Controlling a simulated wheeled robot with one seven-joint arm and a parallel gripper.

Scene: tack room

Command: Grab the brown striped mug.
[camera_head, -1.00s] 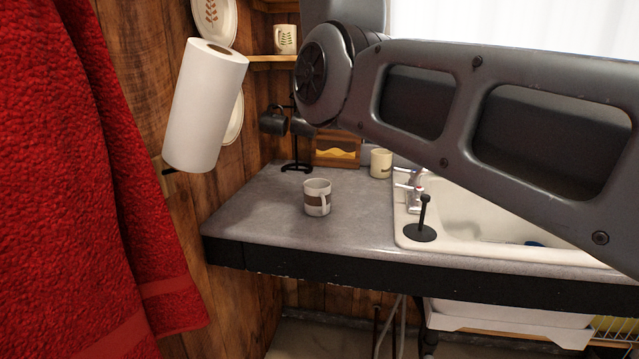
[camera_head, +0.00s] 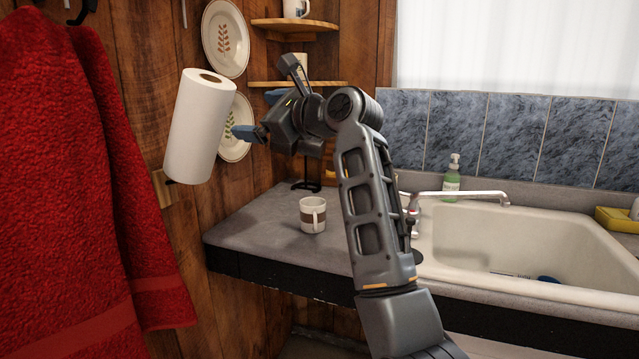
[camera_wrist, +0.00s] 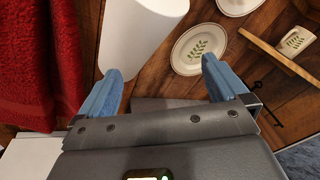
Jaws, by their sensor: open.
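The brown striped mug (camera_head: 312,214) stands upright on the grey counter (camera_head: 262,226), left of the sink. It is whitish with a brown band, and its handle faces the camera. My gripper (camera_head: 256,115) is open and empty, raised above and behind the mug in the head view, apart from it.
A paper towel roll (camera_head: 198,126) and a red towel (camera_head: 85,170) hang at the left. Wall plates (camera_head: 225,38) and corner shelves (camera_head: 294,25) are behind my gripper. The sink (camera_head: 540,240) and its faucet (camera_head: 460,195) are to the right. The counter left of the mug is clear.

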